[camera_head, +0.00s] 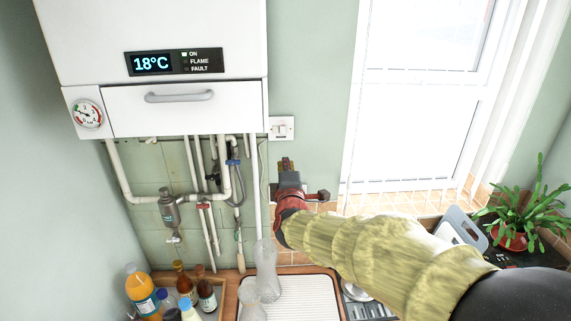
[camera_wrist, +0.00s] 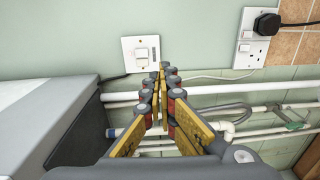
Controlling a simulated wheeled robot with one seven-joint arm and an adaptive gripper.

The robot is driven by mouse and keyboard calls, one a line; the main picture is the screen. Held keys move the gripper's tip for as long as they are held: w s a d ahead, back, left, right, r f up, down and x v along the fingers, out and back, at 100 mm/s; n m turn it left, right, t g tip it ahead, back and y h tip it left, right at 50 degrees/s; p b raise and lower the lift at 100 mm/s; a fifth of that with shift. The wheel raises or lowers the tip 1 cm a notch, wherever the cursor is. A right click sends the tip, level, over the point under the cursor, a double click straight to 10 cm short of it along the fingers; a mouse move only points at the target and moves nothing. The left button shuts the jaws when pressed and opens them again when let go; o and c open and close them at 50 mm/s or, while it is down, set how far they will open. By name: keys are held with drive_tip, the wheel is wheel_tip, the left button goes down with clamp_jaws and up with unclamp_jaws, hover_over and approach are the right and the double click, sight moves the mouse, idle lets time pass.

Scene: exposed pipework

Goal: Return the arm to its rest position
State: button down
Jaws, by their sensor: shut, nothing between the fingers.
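My gripper (camera_head: 286,163) is at the end of my arm, which reaches in from the lower right in a yellowish padded sleeve. It is raised in front of the green wall, to the right of the pipes under the boiler and below a white wall switch. In the wrist view my gripper (camera_wrist: 163,68) points at the wall, its fingers together with nothing between them. The white switch (camera_wrist: 141,54) shows just left of the fingertips there. I cannot tell whether the gripper touches the wall.
The boiler (camera_head: 160,45) hangs at upper left with pipes (camera_head: 195,165) below. Bottles (camera_head: 143,290), clear bottles (camera_head: 266,270) and a white ribbed tray (camera_head: 295,298) stand on the counter. A window (camera_head: 425,125) and potted plant (camera_head: 512,238) are right. A plugged socket (camera_wrist: 254,46) is on the wall.

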drive_tip(key=shift+w, duration=0.1)
drive_tip(key=s+a+f+m+g+y+b, duration=0.1)
drive_tip(key=s+a+f+m+g+y, duration=0.1)
drive_tip(key=s+f+m+g, duration=0.35)
drive_tip(key=s+a+f+m+g+y+b, duration=0.1)
drive_tip(key=s+a+f+m+g, duration=0.1)
drive_tip(key=s+f, duration=0.65)
drive_tip(key=s+d+f+m+g+h+b, duration=0.1)
drive_tip(key=s+d+f+m+b, duration=0.2)
drive_tip(key=s+d+f+b, duration=0.3)
drive_tip(key=s+d+f+m+g+h+b, duration=0.1)
drive_tip(key=s+d+f+m+b, duration=0.3)
drive_tip(key=s, duration=0.8)
drive_tip(key=s+d+f+m+g+h+b, duration=0.1)
drive_tip(key=s+d+f+m+g+b, duration=0.1)
drive_tip(key=s+d+f+b, duration=0.6)
wheel_tip(320, 180, down, 4)
drive_tip(key=s+m+b, duration=0.1)
drive_tip(key=s+b, duration=0.1)
drive_tip(key=b, duration=0.3)
drive_tip(key=shift+d, duration=0.2)
drive_tip(key=shift+s+r+m, duration=0.1)
drive_tip(key=shift+s+m, duration=0.05)
drive_tip(key=shift+m, duration=0.1)
